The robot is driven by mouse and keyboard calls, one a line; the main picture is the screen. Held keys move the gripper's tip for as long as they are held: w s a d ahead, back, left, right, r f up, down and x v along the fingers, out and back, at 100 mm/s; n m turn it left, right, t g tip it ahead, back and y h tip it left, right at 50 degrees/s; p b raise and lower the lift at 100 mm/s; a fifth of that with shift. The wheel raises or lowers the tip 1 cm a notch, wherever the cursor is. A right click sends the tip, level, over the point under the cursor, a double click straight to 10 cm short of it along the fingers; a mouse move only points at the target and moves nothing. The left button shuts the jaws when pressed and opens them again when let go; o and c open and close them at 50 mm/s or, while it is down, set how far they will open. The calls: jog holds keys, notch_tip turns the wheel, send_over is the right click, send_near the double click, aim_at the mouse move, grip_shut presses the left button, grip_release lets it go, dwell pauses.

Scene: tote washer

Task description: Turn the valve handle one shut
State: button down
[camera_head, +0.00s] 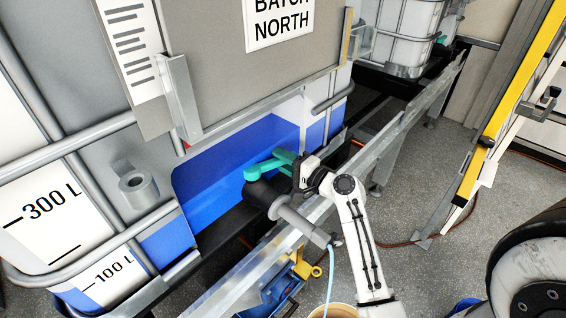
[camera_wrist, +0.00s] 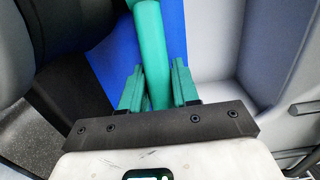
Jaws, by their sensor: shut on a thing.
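The valve handle one (camera_head: 262,170) is a teal lever on top of a black valve body (camera_head: 262,193) at the front of the blue-and-white tank. In the wrist view the lever (camera_wrist: 148,22) runs down from the top edge and in between my fingers. My gripper (camera_wrist: 157,86) has teal fingers, one on each side of the lever, and is shut on it. In the head view my gripper (camera_head: 285,158) reaches the lever from the right. The fingers and the lever have almost the same colour there, so their contact is hard to make out.
A grey pipe (camera_head: 302,223) with a pale blue hose leaves the valve towards my arm. A metal rail (camera_head: 395,132) runs diagonally beside the tank (camera_head: 232,196). A blue crate (camera_head: 272,298) stands below.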

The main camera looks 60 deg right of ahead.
jog(key=shift+w+d+n+y+b, duration=0.2)
jog(key=shift+w+n+y+b, duration=0.4)
jog(key=shift+y, duration=0.5)
jog(key=shift+w+d+n+y+b, duration=0.2)
jog(key=shift+w+n+y+b, duration=0.15)
jog(key=shift+n+y+b, duration=0.6)
jog(key=shift+w+d+n+y+b, duration=0.2)
jog(key=shift+w+n+y+b, duration=0.3)
jog(key=shift+y, duration=0.75)
jog(key=c, duration=0.9)
grip_release()
jog(key=s, duration=0.3)
jog(key=s+d, duration=0.1)
jog(key=s, duration=0.6)
jog(key=shift+s+d, duration=0.35)
jog(key=shift+d, duration=0.05)
